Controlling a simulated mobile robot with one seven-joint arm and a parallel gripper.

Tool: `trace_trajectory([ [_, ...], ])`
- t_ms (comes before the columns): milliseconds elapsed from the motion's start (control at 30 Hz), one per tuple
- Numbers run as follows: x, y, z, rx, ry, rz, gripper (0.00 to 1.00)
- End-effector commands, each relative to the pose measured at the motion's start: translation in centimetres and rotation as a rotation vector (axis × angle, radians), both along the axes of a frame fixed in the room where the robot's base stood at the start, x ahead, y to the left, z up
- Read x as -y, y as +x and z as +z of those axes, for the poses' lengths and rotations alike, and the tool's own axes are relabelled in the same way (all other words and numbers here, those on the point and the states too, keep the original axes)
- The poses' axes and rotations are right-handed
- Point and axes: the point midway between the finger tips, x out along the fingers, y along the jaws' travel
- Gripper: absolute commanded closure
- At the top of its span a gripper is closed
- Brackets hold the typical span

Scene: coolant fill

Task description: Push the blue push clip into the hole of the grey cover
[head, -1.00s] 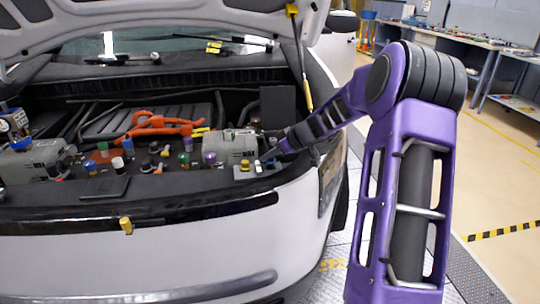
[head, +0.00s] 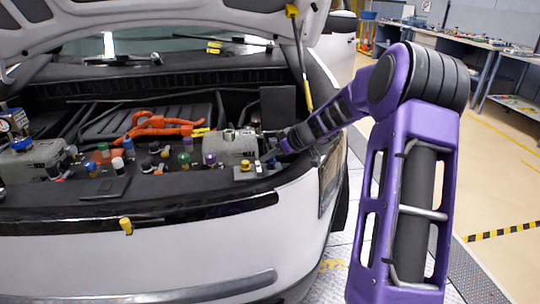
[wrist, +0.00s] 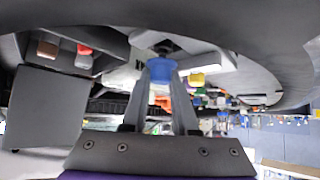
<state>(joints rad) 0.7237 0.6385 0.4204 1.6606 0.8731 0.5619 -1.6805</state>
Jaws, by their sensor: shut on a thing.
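The blue push clip (wrist: 161,71) sits between the fingertips of my gripper (wrist: 161,88) in the wrist view, and the fingers are shut on it. In the head view my gripper (head: 273,152) is at the right side of the engine bay, small and partly hard to make out. A grey cover (head: 245,174) with a yellow cap on it lies just left of and below my gripper. The clip appears apart from the cover. The cover's hole cannot be made out.
A larger ribbed grey box (head: 231,147) stands left of my gripper. An orange cable (head: 155,126) and several coloured caps fill the bay. The white front bumper (head: 170,245) borders it in front, and the raised hood (head: 150,20) hangs above.

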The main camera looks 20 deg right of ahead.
Motion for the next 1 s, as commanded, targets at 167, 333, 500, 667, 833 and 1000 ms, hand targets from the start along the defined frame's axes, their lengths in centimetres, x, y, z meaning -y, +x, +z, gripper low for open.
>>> trace_trajectory([
  [167, -0.02, 0.00, -0.27, -0.001, 0.001, 0.000, 1.00],
  [333, -0.07, -0.02, -0.75, -0.001, 0.002, 0.001, 1.00],
  [500, -0.10, -0.05, -0.76, -0.003, 0.001, 0.002, 1.00],
  [667, -0.13, -0.05, -0.32, -0.002, 0.001, 0.003, 1.00],
  [833, -0.15, -0.03, -0.06, -0.002, 0.001, 0.003, 1.00],
  [1000, -0.13, 0.00, -0.02, -0.001, 0.002, 0.002, 1.00],
])
